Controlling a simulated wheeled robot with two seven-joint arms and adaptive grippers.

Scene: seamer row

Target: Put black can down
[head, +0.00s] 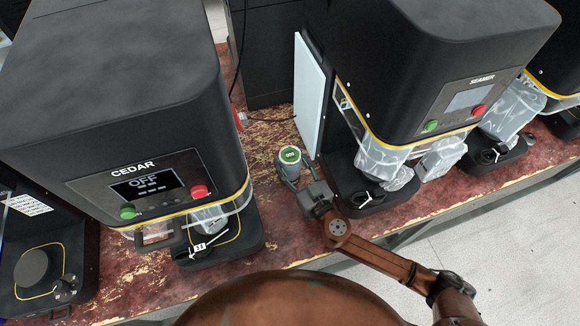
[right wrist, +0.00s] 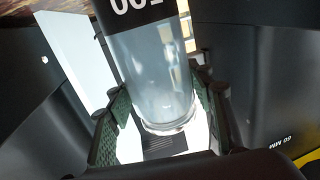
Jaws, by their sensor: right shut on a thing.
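The can (head: 289,158) has a green lid with white lettering and stands between the CEDAR machine and the SEAMER machine, over the worn reddish bench. My right gripper (head: 292,178) is shut on it from the front right. In the right wrist view the can (right wrist: 150,75) shows a clear, greyish body and a black band with white characters. The textured finger pads of my right gripper (right wrist: 160,112) are on either side of it. I cannot tell whether the can's base touches the bench. My left gripper is not in view.
The CEDAR machine (head: 130,130) stands on the left, its display reading OFF. The SEAMER machine (head: 440,80) stands on the right, with a white panel (head: 309,95) on its left side. Bare bench (head: 285,225) lies in front of the can. The bench's front edge runs beyond my right arm.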

